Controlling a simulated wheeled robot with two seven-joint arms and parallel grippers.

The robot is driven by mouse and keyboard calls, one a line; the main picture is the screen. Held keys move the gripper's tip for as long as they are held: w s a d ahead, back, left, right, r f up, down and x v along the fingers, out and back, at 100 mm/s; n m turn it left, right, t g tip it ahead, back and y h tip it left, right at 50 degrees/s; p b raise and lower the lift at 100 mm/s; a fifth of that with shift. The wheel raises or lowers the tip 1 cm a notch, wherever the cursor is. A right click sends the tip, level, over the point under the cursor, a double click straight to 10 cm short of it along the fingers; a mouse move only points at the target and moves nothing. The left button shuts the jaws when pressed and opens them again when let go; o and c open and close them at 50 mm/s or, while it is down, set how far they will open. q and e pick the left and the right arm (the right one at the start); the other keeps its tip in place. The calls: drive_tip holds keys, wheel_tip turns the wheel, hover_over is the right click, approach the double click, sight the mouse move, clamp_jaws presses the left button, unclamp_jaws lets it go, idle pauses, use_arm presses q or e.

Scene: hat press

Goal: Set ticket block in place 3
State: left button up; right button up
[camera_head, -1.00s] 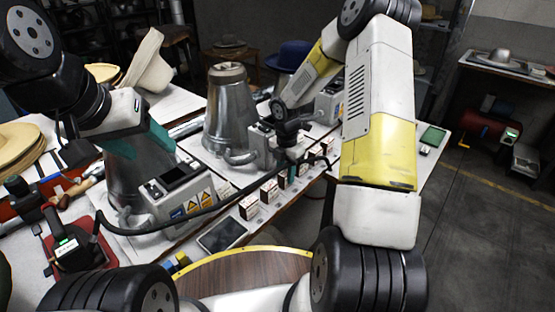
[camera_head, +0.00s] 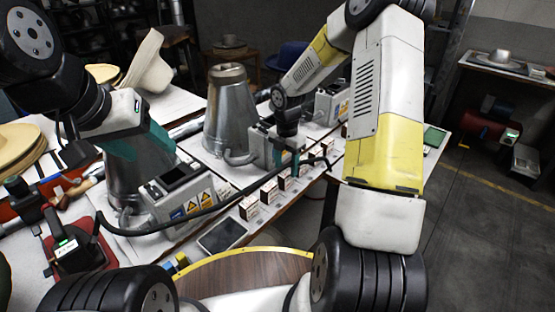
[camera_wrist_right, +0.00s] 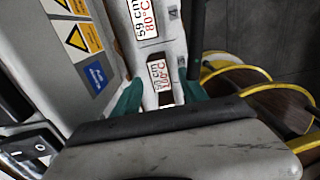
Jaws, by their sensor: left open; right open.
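Several small white ticket blocks with printed labels stand in a row along the table's front edge, such as this ticket block (camera_head: 249,206) and another ticket block (camera_head: 268,191). My right gripper (camera_head: 287,160) is open above the row. In the right wrist view, a ticket block (camera_wrist_right: 160,76) with a red-framed label reading 100°C shows between the open teal fingertips (camera_wrist_right: 160,92); whether they touch it I cannot tell. Another block (camera_wrist_right: 143,18) reading 80°C lies beyond. My left gripper (camera_head: 143,145) is open at the left, by a metal cone and control box.
A grey control box (camera_head: 180,196) with warning stickers and a metal cone (camera_head: 229,110) stand behind the row. A black cable runs across it. A dark tablet (camera_head: 222,236) lies at the front. A red-based device (camera_head: 72,246) stands at left.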

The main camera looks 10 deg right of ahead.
wheel_tip(320, 180, up, 8)
wheel_tip(320, 180, up, 8)
drive_tip(key=m+t, duration=0.1)
drive_tip(key=m, duration=0.4)
hover_over(286, 173)
drive_tip(key=s, duration=0.4)
drive_tip(key=s+a+r+m+t+y, duration=0.1)
drive_tip(key=s+r+m+t, duration=0.1)
drive_tip(key=s+r+m, duration=0.4)
drive_tip(key=s+a+r+m+t+y, duration=0.1)
drive_tip(key=s+r+m+t, duration=0.2)
drive_tip(key=s+m, duration=1.1)
wheel_tip(286, 173, up, 3)
drive_tip(key=shift+r, duration=0.1)
